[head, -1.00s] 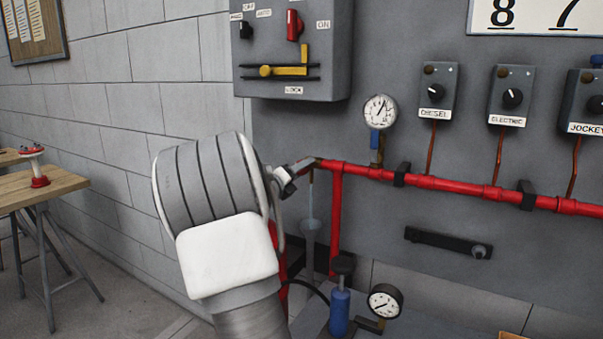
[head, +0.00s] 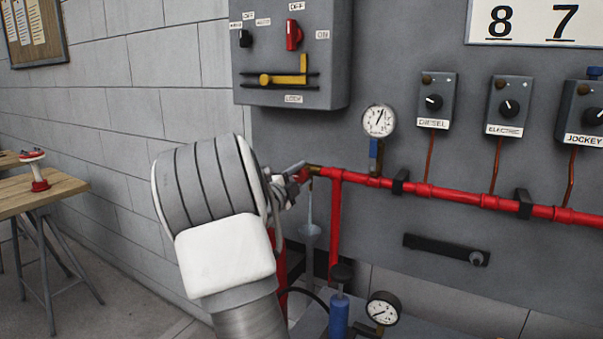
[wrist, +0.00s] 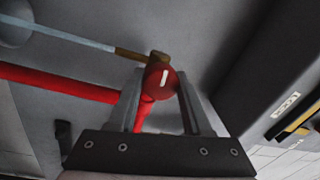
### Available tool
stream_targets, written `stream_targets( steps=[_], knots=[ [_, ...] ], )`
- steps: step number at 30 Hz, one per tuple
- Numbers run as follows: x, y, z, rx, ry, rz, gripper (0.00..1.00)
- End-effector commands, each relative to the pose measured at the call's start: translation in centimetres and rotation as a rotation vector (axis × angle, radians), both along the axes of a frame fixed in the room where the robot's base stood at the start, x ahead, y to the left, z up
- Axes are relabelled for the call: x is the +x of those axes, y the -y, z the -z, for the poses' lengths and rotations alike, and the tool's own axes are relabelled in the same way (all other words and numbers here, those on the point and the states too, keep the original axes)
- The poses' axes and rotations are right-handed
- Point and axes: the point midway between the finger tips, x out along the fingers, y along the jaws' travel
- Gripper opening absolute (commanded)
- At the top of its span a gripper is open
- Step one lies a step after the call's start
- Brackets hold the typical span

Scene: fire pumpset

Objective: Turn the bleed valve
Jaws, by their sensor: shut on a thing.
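The bleed valve (wrist: 160,77) has a rounded red knob with a white mark, at the end of the red pipe, seen in the wrist view. My gripper (wrist: 161,92) is shut on the knob, one finger on each side. A brass outlet (wrist: 136,54) sticks out beside the knob, and a pale blue stream (wrist: 65,37) runs from it. In the head view my gripper (head: 296,174) is at the left end of the pipe, with some red of the valve (head: 303,175) showing. My wrist hides the rest. The stream (head: 310,203) drops into a grey funnel (head: 311,231).
The red pipe (head: 450,196) runs right along the grey panel, with a gauge (head: 379,120) above it. A control box (head: 290,60) hangs above my gripper. A blue cylinder (head: 338,316) and second gauge (head: 383,309) stand below. A wooden table (head: 45,195) is at left.

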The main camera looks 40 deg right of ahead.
Motion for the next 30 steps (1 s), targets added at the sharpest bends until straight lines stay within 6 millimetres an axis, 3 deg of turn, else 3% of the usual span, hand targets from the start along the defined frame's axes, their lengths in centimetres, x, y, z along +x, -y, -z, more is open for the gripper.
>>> stream_targets(
  steps=[18, 30],
  knots=[
    [0.12, -0.06, -0.63, -0.164, -0.560, -0.001, 0.00],
    [0.21, -0.06, -0.54, -0.241, -0.823, -0.001, 0.00]
  ],
)
